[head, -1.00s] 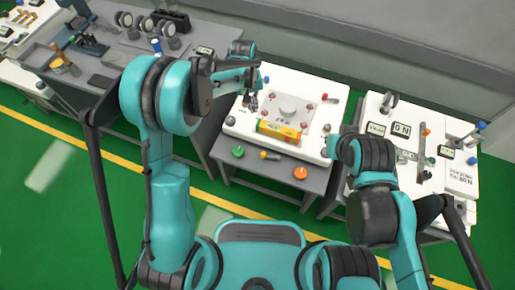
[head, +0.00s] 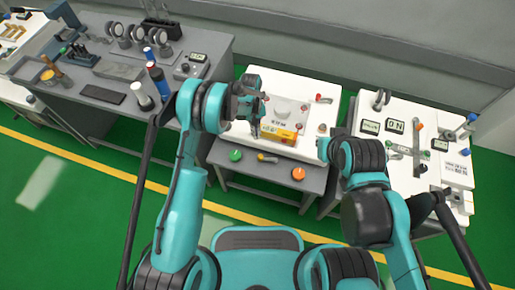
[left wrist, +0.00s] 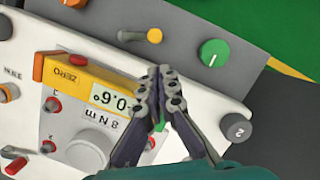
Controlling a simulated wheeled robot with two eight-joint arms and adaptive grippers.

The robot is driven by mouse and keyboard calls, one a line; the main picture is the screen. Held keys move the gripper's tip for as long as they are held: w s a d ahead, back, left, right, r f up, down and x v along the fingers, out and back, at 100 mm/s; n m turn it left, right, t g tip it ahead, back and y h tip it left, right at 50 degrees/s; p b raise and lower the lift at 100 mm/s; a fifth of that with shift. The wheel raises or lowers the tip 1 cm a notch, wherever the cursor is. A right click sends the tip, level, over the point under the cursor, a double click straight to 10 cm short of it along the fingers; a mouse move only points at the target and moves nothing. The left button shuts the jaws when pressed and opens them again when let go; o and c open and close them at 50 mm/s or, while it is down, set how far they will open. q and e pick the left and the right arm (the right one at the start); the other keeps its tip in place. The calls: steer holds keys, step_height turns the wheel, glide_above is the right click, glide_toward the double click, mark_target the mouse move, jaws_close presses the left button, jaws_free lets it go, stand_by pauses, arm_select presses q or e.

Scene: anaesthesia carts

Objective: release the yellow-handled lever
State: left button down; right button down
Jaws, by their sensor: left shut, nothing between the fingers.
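The yellow-handled lever (head: 267,158) lies across the grey front panel of the middle station, between a green round knob and an orange one. In the left wrist view the lever (left wrist: 140,36) shows a grey bar with a yellow round end, near the top. My left gripper (head: 256,132) is over the white panel behind the lever. In the left wrist view my left gripper (left wrist: 158,74) has its fingers together, with nothing between them. Its tips show below the lever, apart from it in the picture.
The green knob (head: 235,155) and orange knob (head: 298,174) flank the lever. A yellow-orange display box (left wrist: 90,82) stands close to my left fingers. My right arm (head: 365,160) hangs between the middle and right stations. A grey bench (head: 125,70) with cylinders is on the left.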

arm_select(q)
steer(key=b+x, duration=0.4)
steer(key=x, duration=0.6)
steer(key=shift+s, duration=0.15)
steer(key=shift+s+n, duration=0.2)
steer(key=shift+n, duration=0.2)
